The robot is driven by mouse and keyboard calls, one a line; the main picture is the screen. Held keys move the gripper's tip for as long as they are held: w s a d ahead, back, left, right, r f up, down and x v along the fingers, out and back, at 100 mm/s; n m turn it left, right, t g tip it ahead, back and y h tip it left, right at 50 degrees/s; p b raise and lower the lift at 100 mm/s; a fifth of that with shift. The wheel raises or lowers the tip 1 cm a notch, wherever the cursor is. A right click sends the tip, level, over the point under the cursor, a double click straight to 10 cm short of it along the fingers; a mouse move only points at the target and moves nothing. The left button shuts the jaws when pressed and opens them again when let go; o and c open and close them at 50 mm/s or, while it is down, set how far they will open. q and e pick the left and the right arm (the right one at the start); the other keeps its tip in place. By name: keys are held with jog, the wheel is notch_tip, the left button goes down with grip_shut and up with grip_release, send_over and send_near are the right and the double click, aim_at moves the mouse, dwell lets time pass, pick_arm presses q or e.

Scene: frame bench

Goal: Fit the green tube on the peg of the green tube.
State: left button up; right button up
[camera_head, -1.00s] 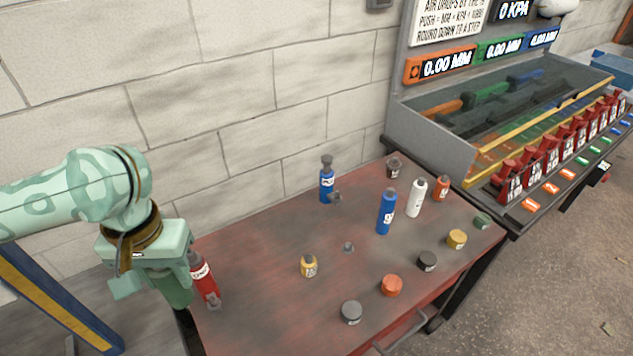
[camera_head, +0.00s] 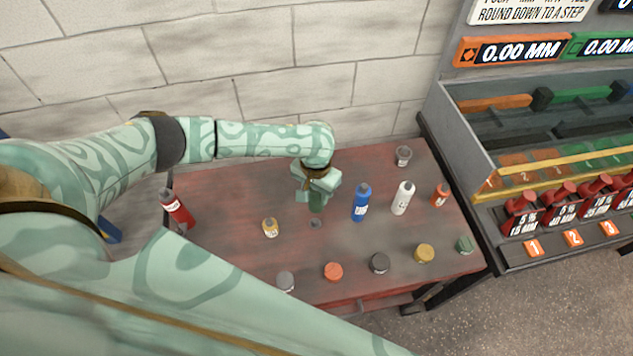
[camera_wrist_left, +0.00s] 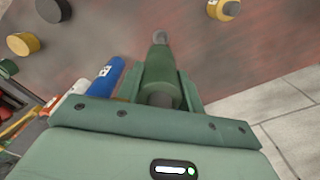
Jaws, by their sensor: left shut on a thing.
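My left gripper (camera_head: 316,196) is shut on the green tube (camera_head: 316,204) and holds it roughly upright above the red bench (camera_head: 225,185). In the left wrist view the green tube (camera_wrist_left: 160,72) sits between the jaws. A bare grey peg (camera_head: 315,223) stands just in front of the tube in the head view. In the left wrist view a grey peg tip (camera_wrist_left: 160,37) shows just past the tube's far end. I cannot tell whether they touch. No green marking on the peg is readable. My right gripper is not in view.
A blue tube (camera_head: 361,203) and a white tube (camera_head: 403,198) stand close on the right. A short yellow tube (camera_head: 270,228) is on the left, with a red tube (camera_head: 177,210) farther left. Several caps, including an orange one (camera_head: 333,271), line the front.

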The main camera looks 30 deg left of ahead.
aim_at(315, 205)
pick_arm(q)
jog(key=shift+s+a+f, duration=0.1)
jog(key=shift+a+f, duration=0.05)
jog(key=shift+f, duration=0.05)
jog(key=shift+r+p, duration=0.1)
jog(key=shift+p, duration=0.3)
jog(key=shift+f, duration=0.3)
jog(key=shift+f+b, duration=1.6)
jog(key=shift+f, duration=1.1)
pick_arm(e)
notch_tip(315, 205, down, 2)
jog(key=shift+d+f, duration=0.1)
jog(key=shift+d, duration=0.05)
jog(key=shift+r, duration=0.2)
pick_arm(q)
jog(key=shift+p, duration=0.45)
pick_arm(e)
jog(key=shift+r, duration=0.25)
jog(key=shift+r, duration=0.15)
